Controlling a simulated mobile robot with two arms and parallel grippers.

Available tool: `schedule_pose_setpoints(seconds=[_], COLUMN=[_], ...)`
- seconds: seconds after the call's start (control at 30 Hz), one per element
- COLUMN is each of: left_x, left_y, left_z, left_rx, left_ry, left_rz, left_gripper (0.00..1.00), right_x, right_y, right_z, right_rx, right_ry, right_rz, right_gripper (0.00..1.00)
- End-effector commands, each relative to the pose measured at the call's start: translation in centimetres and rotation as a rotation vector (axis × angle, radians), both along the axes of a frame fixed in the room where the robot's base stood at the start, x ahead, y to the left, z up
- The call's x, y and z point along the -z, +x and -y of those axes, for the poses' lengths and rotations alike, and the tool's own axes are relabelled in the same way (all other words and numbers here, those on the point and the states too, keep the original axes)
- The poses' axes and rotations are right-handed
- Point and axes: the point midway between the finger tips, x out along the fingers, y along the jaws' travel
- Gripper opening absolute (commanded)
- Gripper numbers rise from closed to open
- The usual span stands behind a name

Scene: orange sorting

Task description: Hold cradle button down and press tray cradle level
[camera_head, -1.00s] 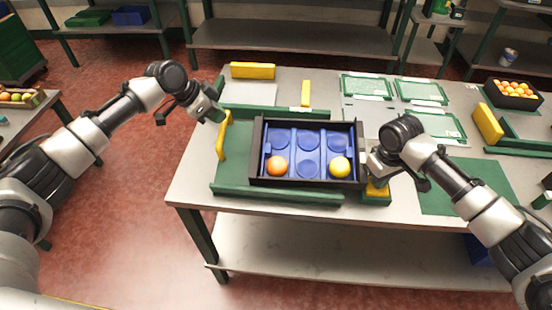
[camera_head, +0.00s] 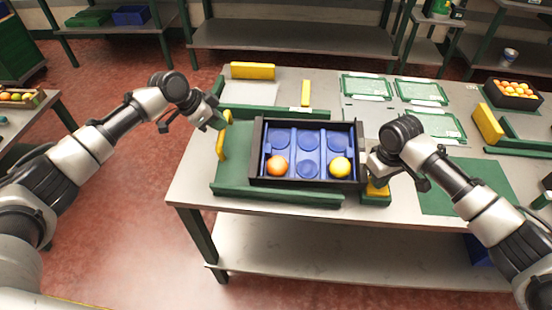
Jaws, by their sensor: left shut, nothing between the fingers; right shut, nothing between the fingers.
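The green tray cradle (camera_head: 280,195) stands on the near left of the table. A dark tray (camera_head: 258,150) with a blue insert rests in it, holding an orange (camera_head: 278,165) at left and a yellow fruit (camera_head: 340,167) at right. A yellow handle (camera_head: 221,142) stands at the cradle's left end. My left gripper (camera_head: 222,122) is shut just above and beside that handle; I cannot tell if they touch. My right gripper (camera_head: 374,178) is shut at the tray's right end, over a yellow block (camera_head: 377,190) on a green base. It partly hides this block, which may be the button.
Green-framed panels (camera_head: 420,92) lie at the back of the table (camera_head: 400,205). A crate of oranges (camera_head: 513,94) and a yellow-ended green holder (camera_head: 488,124) stand at the right. A yellow block (camera_head: 253,71) lies at the back left. A green mat (camera_head: 465,188) lies front right.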

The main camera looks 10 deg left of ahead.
Motion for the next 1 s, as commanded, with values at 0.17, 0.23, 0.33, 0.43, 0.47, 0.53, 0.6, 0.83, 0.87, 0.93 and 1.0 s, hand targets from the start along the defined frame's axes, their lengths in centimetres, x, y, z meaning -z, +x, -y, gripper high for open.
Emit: schedule_pose_setpoints(seconds=[0.17,0.23,0.33,0.43,0.47,0.53,0.6,0.83,0.87,0.93,1.0], left_x=[0.8,1.0,1.4,1.7,1.8,2.0,2.2,2.7,2.8,2.9,3.1], left_y=[-0.1,-0.2,-0.3,-0.3,-0.4,-0.4,-0.4,-0.5,-0.5,-0.5,-0.5], left_z=[0.0,0.0,0.0,0.0,0.0,0.0,0.0,0.1,0.1,0.1,0.1], left_rx=[0.001,0.001,0.002,0.002,0.003,0.003,0.003,0.003,0.003,0.003,0.003], left_ry=[0.002,0.002,0.003,0.004,0.004,0.004,0.004,0.004,0.003,0.003,0.004], left_rz=[-0.005,-0.006,-0.009,-0.01,-0.011,-0.012,-0.013,-0.014,-0.012,-0.012,-0.012], left_gripper=[0.0,0.0,0.0,0.0,0.0,0.0,0.0,0.0,0.0,0.0,0.0], right_x=[0.1,0.1,0.1,0.1,0.1,0.1,0.1,0.1,0.1,0.1,0.1], right_y=[-0.1,-0.1,-0.1,-0.1,-0.1,-0.1,-0.1,0.0,0.0,0.0,0.0], right_z=[0.0,0.0,0.0,0.0,0.0,0.0,0.0,0.0,0.0,0.0,0.0], right_rx=[-0.001,-0.001,-0.001,0.0,0.0,0.0,0.0,0.0,0.0,0.0,0.0], right_ry=[0.0,0.0,0.0,0.0,0.0,0.0,0.0,0.0,0.0,0.0,0.0], right_rz=[-0.002,-0.002,-0.002,-0.002,-0.002,-0.002,-0.002,-0.001,-0.001,-0.001,-0.001], right_gripper=[0.0,0.0,0.0,0.0,0.0,0.0,0.0,0.0,0.0,0.0,0.0])
